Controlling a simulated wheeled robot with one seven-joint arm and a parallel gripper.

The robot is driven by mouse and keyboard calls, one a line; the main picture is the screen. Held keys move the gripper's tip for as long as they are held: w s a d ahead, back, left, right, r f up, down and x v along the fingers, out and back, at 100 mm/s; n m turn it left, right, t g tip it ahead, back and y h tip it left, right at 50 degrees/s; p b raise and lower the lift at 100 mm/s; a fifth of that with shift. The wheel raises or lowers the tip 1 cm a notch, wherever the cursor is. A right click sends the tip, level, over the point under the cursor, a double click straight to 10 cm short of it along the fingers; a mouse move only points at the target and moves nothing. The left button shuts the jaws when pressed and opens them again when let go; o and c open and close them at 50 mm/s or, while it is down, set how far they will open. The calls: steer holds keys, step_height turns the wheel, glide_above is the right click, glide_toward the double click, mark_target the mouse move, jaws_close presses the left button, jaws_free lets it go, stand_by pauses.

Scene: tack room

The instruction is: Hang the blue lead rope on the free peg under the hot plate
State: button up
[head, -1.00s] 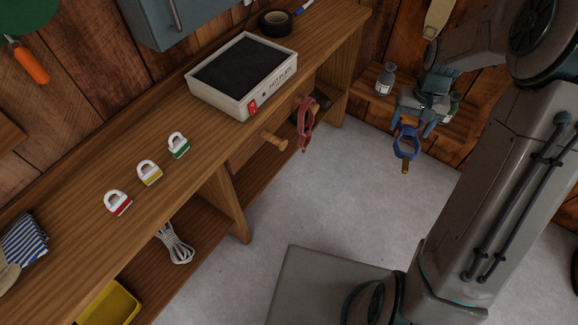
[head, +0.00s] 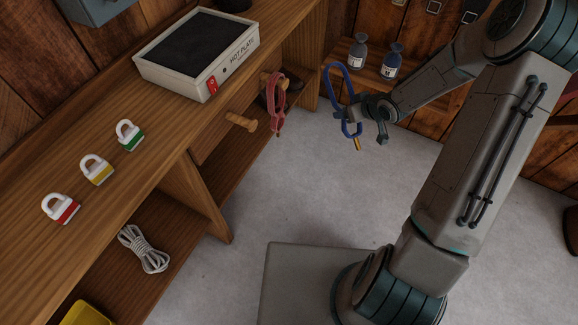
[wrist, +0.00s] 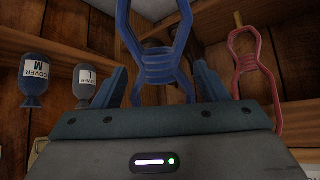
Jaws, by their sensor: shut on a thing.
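The blue lead rope (head: 340,86) is a coiled loop held in my gripper (head: 360,112), to the right of the bench and clear of it. In the wrist view the blue rope (wrist: 157,60) stands between the two fingers of my gripper (wrist: 157,88), which are shut on its narrow wrapped middle. The hot plate (head: 196,57) sits on the bench top. Below its front edge a bare wooden peg (head: 241,122) sticks out. Beside it, to the right, a red rope (head: 275,98) hangs on another peg (head: 268,78). The red rope also shows in the wrist view (wrist: 250,62).
Padlocks with red (head: 61,208), yellow (head: 97,169) and green (head: 130,135) bands stand on the bench (head: 30,165). A white rope bundle (head: 143,249) lies on the lower shelf. Two bottles (head: 357,52) (head: 392,62) stand on a back shelf. Grey floor (head: 300,190) before the pegs is clear.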

steer(key=s+a+f+n+y+b, duration=0.55)
steer(key=a+y+b, duration=0.2)
steer(key=a, duration=0.35)
steer(key=s+a+r+n+g+y+b, duration=0.2)
steer(key=s+a+n+g+y+b, duration=0.3)
steer(key=s, duration=0.7)
steer(key=w+a+f+m+t+b, duration=0.1)
steer(key=w+a, duration=0.2)
steer(key=a, duration=0.7)
steer(key=shift+w+a+f, duration=0.25)
steer(key=shift+w+f, duration=0.1)
steer(key=shift+y, duration=0.25)
